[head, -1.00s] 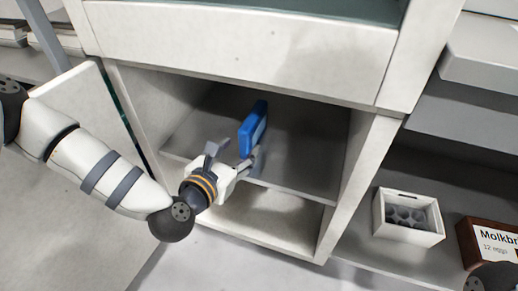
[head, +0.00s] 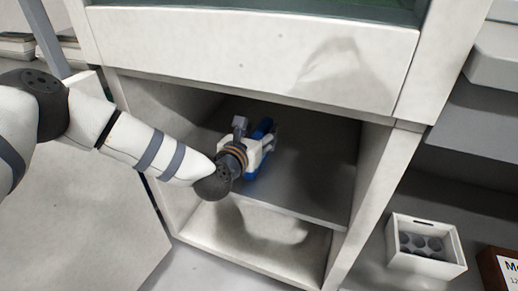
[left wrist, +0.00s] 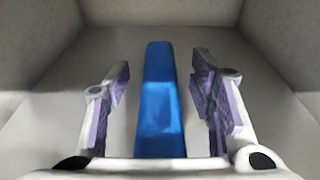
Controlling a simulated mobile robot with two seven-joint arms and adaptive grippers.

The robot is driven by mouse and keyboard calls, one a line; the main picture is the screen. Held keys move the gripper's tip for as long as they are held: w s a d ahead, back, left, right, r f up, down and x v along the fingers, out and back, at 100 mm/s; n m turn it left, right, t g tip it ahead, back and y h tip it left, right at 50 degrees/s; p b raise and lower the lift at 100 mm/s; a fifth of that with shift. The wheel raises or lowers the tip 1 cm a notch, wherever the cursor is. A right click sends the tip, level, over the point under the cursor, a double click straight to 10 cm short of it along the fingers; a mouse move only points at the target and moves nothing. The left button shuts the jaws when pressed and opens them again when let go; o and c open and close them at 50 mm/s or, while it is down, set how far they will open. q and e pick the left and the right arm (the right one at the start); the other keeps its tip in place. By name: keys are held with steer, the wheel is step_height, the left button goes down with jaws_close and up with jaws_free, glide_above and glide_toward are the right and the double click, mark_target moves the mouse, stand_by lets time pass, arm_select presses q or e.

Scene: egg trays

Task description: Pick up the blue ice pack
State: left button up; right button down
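The blue ice pack (head: 262,127) stands on the upper shelf inside the open cabinet, partly hidden behind my left gripper in the head view. In the left wrist view the ice pack (left wrist: 160,105) runs lengthwise between the two fingers. My left gripper (head: 259,143) reaches into the cabinet compartment. In the left wrist view the left gripper (left wrist: 166,95) is open, with a gap between the ice pack and each finger pad. My right gripper is not in view.
The cabinet shelf (head: 310,190) has bare room to the right of the ice pack. The cabinet side wall (head: 370,190) and the upper front panel (head: 250,50) bound the opening. A white egg box (head: 427,264) sits on a shelf at the lower right, beside a brown carton (head: 497,268).

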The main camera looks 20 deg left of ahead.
arm_select(q)
jaws_close()
